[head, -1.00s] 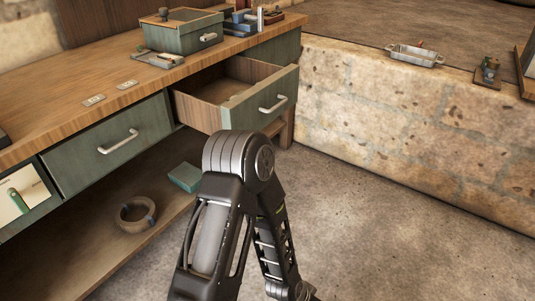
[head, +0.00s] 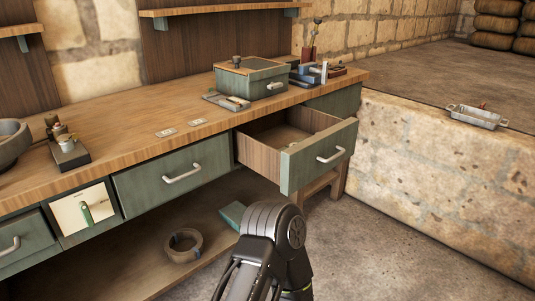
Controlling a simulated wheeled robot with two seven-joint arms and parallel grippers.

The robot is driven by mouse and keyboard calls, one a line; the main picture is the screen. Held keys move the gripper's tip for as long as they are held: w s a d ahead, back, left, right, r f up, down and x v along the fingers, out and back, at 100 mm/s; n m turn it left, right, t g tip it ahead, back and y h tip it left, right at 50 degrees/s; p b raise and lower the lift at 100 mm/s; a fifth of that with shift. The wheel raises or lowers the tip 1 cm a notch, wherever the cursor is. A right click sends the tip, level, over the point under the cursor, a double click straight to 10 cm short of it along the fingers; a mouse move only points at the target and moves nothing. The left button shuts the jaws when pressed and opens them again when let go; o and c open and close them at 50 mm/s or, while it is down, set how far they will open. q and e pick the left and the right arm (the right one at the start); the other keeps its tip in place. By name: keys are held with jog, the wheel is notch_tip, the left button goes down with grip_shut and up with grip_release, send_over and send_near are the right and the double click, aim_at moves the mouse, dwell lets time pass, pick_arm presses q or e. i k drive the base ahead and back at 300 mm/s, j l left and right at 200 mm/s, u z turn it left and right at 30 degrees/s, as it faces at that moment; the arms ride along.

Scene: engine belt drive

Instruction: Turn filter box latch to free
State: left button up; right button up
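A green box (head: 243,86) with a wood-toned lid and a dark knob (head: 236,61) stands on the bench. A small pale handle or latch (head: 276,86) is on its front; its exact turn is too small to tell. I cannot tell for sure whether this is the filter box. A cream panel (head: 72,217) with an upright green lever (head: 86,214) is set in the bench front at the left. A dark arm link of mine shows at the bottom centre, but neither gripper is in view.
An open drawer (head: 305,170) juts from the bench (head: 120,135) at the right. A ring-shaped part (head: 168,246) and a teal block (head: 232,216) lie on the lower shelf. A metal tray (head: 478,118) sits on the stone ledge. Floor at the right is clear.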

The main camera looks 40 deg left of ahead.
aim_at(273, 85)
jog(key=u, duration=1.3)
jog(key=i+l, duration=0.15)
jog(key=i, duration=0.2)
jog(key=i+l, duration=0.15)
jog(key=i, duration=0.2)
